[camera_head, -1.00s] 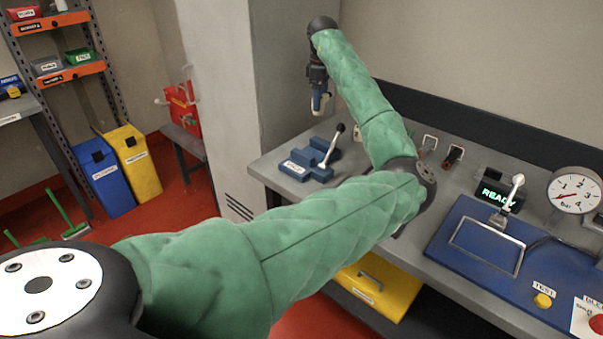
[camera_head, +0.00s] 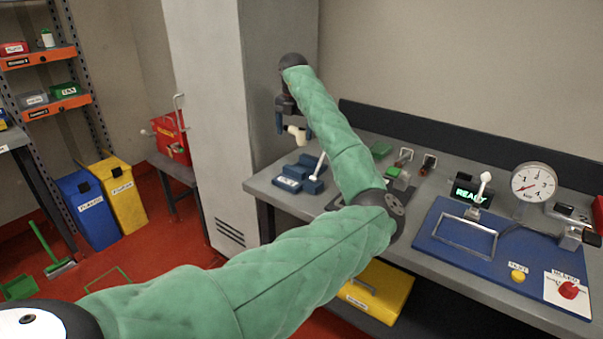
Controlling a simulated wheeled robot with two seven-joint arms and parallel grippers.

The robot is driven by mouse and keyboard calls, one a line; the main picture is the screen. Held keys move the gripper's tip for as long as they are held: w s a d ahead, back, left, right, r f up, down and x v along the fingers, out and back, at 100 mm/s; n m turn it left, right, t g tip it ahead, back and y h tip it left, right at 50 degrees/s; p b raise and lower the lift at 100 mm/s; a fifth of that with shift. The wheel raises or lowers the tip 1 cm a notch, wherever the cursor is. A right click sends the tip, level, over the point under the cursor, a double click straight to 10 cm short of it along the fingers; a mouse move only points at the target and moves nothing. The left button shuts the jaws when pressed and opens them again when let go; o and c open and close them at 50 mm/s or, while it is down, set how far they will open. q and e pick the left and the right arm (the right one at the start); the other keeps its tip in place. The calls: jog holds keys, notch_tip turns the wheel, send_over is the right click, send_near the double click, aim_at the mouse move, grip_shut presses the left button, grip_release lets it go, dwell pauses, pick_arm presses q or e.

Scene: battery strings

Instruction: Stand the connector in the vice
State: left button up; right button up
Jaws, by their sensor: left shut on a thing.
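My left gripper (camera_head: 293,128) hangs at the end of the green-sleeved arm, above the back left of the workbench. It is shut on a small cream-coloured piece, which looks like the connector (camera_head: 298,135). The piece sticks out between the fingers and looks tilted; its exact shape is too small to tell. The blue vice (camera_head: 290,183) stands on the bench's left end, below the gripper and apart from it. My right gripper is not in view.
The grey bench (camera_head: 262,184) runs to the right. It carries a blue test board (camera_head: 430,246) with a clamp frame, a pressure gauge (camera_head: 533,185) and a READY display (camera_head: 468,194). A tall grey cabinet (camera_head: 215,130) stands close left of the bench. My arm hides part of the bench.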

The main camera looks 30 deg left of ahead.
pick_arm(q)
jog(key=shift+s+r+n, duration=0.1)
jog(key=shift+n, duration=0.4)
jog(key=shift+f, duration=0.2)
notch_tip(320, 180, down, 5)
jog(key=shift+r+p, duration=0.1)
jog(key=shift+p, duration=0.4)
jog(key=shift+f+p, duration=0.35)
jog(key=shift+f, duration=2.05)
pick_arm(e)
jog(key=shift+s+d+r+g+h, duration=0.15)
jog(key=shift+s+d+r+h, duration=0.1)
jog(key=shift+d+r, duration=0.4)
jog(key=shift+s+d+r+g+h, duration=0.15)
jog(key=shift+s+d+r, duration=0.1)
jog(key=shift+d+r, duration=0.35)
pick_arm(q)
jog(key=shift+f, duration=0.1)
jog(key=o, duration=0.9)
